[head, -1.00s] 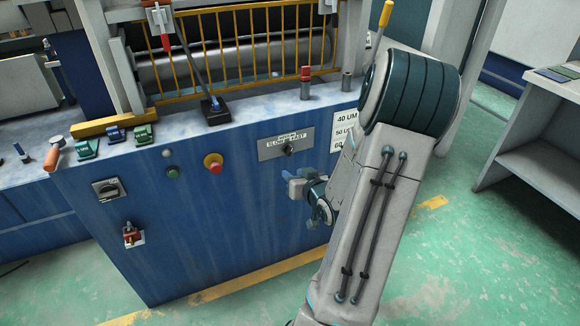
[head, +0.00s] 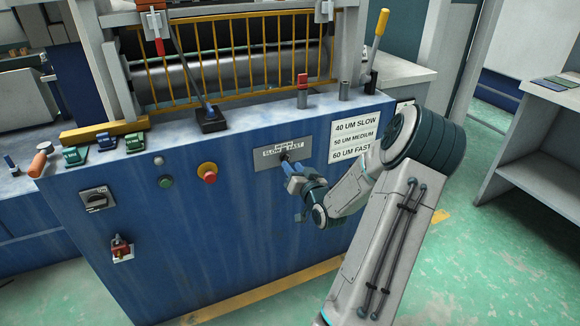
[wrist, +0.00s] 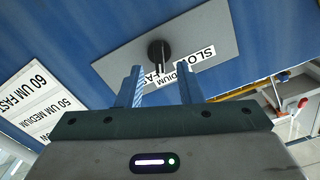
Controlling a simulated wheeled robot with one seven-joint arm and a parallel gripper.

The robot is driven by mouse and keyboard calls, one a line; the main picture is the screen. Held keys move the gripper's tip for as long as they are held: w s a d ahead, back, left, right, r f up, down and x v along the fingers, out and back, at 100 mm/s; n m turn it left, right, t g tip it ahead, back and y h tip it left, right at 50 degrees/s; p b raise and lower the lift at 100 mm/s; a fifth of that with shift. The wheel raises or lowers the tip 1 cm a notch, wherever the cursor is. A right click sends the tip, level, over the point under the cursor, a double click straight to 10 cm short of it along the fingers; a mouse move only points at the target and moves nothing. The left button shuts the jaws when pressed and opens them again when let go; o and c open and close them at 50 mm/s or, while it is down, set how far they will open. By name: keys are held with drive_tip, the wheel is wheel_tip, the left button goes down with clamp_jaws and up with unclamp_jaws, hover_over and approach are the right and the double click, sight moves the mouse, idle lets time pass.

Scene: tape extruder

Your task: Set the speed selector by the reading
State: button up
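The speed selector is a dark round knob (wrist: 157,50) with a pale pointer, on a grey plate (head: 268,155) on the blue machine front. Its label reads slow, medium, fast. My gripper (head: 288,174) is just in front of the plate's right part and partly hides the knob in the head view. In the wrist view my gripper (wrist: 159,68) is open, its two blue fingers either side of and short of the knob, with nothing between them. A white sign (head: 355,137) right of the plate reads 40 UM slow, 50 UM medium, 60 UM fast. I see no thickness reading.
A red emergency button (head: 207,172), a green button (head: 166,182) and a rotary switch (head: 97,200) are left of the plate. A lever with a black base (head: 211,120) and a red-topped post (head: 302,91) stand on the ledge above.

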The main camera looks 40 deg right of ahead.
sight(288, 161)
drive_tip(key=shift+x, duration=1.55)
drive_tip(key=shift+c, duration=0.3)
clamp_jaws()
drive_tip(key=shift+n+b, duration=2.2)
drive_tip(key=shift+b, duration=0.15)
drive_tip(key=shift+o, duration=0.3)
unclamp_jaws()
